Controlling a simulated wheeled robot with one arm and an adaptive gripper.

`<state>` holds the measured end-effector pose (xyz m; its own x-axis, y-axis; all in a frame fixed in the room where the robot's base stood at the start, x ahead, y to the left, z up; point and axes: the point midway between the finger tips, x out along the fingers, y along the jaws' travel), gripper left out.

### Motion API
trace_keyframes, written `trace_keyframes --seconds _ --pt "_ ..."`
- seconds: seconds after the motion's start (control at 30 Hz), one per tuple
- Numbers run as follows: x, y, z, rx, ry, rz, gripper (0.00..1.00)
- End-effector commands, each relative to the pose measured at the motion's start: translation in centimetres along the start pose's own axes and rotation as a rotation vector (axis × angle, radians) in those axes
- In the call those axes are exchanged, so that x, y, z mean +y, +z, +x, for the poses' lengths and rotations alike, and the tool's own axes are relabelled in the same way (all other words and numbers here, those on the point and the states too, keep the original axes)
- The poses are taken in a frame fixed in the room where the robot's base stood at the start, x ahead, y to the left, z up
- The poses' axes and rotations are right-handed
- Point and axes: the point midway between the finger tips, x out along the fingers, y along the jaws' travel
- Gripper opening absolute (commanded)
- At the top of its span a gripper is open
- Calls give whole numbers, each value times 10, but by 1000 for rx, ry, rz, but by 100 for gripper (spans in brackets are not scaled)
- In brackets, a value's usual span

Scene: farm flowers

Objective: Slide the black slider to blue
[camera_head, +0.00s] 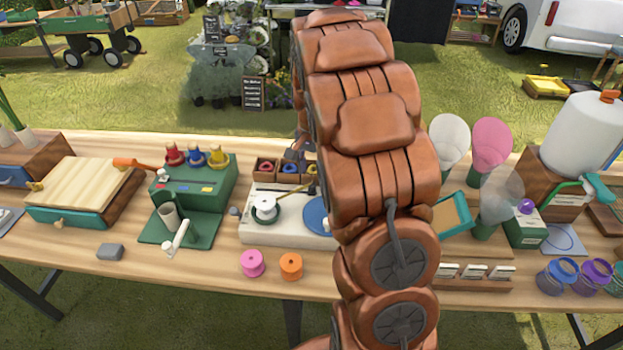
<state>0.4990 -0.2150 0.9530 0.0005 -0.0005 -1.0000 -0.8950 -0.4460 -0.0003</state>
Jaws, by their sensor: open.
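A green box-like stand (202,205) stands on the table left of my arm. On its top are a red-topped piece (174,156), a yellow-topped piece (195,157) and a blue-topped piece (217,157). Small coloured marks, including a yellow one and a blue one (208,188), lie on its upper face. I cannot make out a black slider; it may be too small or hidden.
A wooden-topped box (84,190) stands to the left, with a grey block (110,252) in front. A pink spool (252,263) and an orange spool (291,266) lie near the front edge. A white board (270,236) and, to the right, jars (557,277) also occupy the table.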

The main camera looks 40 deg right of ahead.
Motion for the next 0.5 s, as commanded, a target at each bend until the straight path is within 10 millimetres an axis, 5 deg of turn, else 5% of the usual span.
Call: trace_keyframes --seconds 0.23,0.5 --pt "0 1 31 -3 2 -2 48" --pt "0 1 45 0 0 -2 48"
